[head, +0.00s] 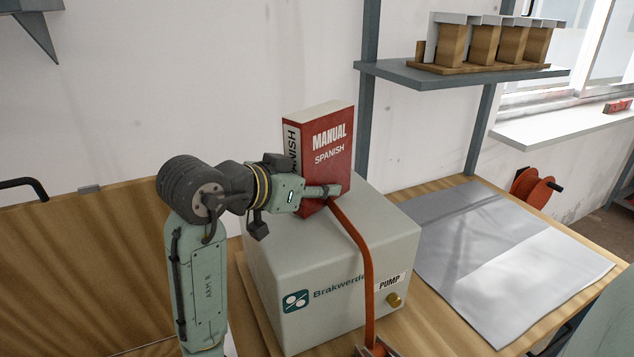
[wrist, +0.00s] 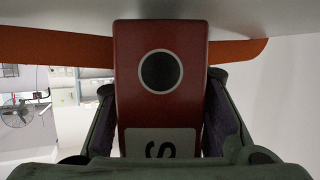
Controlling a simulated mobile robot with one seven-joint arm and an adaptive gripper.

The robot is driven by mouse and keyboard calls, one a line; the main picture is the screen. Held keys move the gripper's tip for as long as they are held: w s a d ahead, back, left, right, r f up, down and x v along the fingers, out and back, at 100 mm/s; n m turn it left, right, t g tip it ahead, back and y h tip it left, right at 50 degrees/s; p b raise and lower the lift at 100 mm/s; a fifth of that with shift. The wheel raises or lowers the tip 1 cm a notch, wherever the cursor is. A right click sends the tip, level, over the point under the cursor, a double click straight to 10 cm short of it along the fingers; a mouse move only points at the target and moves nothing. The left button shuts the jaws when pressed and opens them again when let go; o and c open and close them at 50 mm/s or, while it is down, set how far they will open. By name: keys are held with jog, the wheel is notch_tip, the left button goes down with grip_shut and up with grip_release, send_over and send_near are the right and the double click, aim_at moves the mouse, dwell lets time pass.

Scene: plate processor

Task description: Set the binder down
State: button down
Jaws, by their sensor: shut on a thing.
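The red binder (head: 332,148), labelled "MANUAL SPANISH", stands upright at the top of the grey pump box (head: 333,255). My gripper (head: 330,191) reaches in from the left and is shut on the binder's lower part. In the wrist view the binder's red spine (wrist: 160,85), with a dark round hole and a white label, sits between my two fingers (wrist: 160,130). I cannot tell for sure whether the binder's bottom edge rests on the box top.
An orange strap (head: 362,255) runs over the pump box and down its front. A grey sheet (head: 505,265) lies on the wooden table to the right, with clear room on it. A wall shelf (head: 460,76) holds wooden blocks (head: 484,44). An orange reel (head: 533,187) is at the back right.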

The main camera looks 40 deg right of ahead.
jog(key=shift+f, duration=0.3)
jog(key=shift+f, duration=0.1)
jog(key=shift+f, duration=0.15)
jog(key=c, duration=1.1)
grip_release()
jog(key=shift+o, duration=0.2)
jog(key=shift+r, duration=0.3)
jog(key=b+v, duration=0.3)
jog(key=v, duration=0.9)
jog(key=shift+a+f, duration=0.1)
